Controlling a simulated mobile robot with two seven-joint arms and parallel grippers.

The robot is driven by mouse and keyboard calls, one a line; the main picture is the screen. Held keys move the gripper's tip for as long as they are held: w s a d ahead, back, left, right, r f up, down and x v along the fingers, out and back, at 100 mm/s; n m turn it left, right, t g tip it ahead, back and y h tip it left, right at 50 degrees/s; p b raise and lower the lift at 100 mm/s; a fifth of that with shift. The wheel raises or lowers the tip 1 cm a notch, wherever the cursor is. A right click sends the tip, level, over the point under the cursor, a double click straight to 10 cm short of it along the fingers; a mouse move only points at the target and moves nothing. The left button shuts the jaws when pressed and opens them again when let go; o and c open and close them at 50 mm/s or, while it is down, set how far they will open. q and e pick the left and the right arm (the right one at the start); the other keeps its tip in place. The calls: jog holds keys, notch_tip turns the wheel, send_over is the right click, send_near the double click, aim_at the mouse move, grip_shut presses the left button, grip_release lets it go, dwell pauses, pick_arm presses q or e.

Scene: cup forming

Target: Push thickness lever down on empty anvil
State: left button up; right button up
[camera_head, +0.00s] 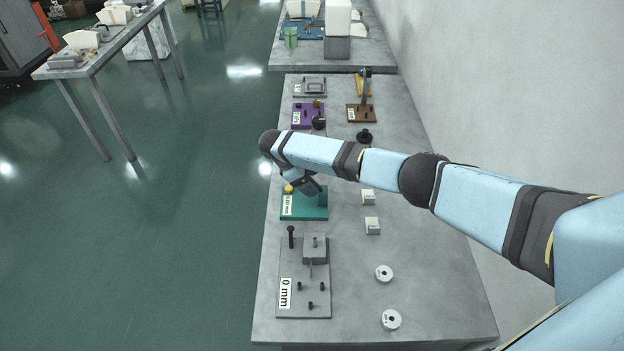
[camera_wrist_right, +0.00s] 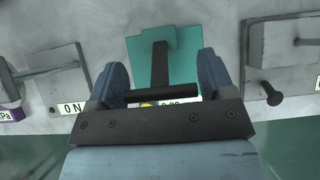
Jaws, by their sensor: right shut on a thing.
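The thickness gauge has a teal base (camera_head: 308,214) with a white mm label and a yellow knob (camera_head: 288,188) at its left. The right wrist view also shows the teal base (camera_wrist_right: 188,44), with the dark lever (camera_wrist_right: 160,66) running between the fingers. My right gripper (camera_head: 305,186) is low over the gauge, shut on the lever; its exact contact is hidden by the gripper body. In the right wrist view my right gripper's fingers (camera_wrist_right: 160,82) stand on either side of the lever. No separate part shows on the gauge, but the arm hides some of it. My left gripper is not in view.
A grey fixture plate (camera_head: 304,300) labelled 0 mm stands nearer. Two white blocks (camera_head: 372,226) and two pale rings (camera_head: 384,273) lie to the right. A purple plate (camera_head: 301,116) and a brown plate (camera_head: 361,113) are beyond my arm. The table's left edge is close to the gauge.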

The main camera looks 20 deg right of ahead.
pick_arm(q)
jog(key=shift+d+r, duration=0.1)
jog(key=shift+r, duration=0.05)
pick_arm(e)
jog(key=o, duration=1.2)
jog(key=shift+o, duration=0.2)
jog(key=v, duration=1.3)
jog(key=shift+a+r, duration=0.25)
jog(key=shift+a, duration=0.1)
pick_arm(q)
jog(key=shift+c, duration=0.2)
pick_arm(e)
jog(key=shift+w, duration=0.1)
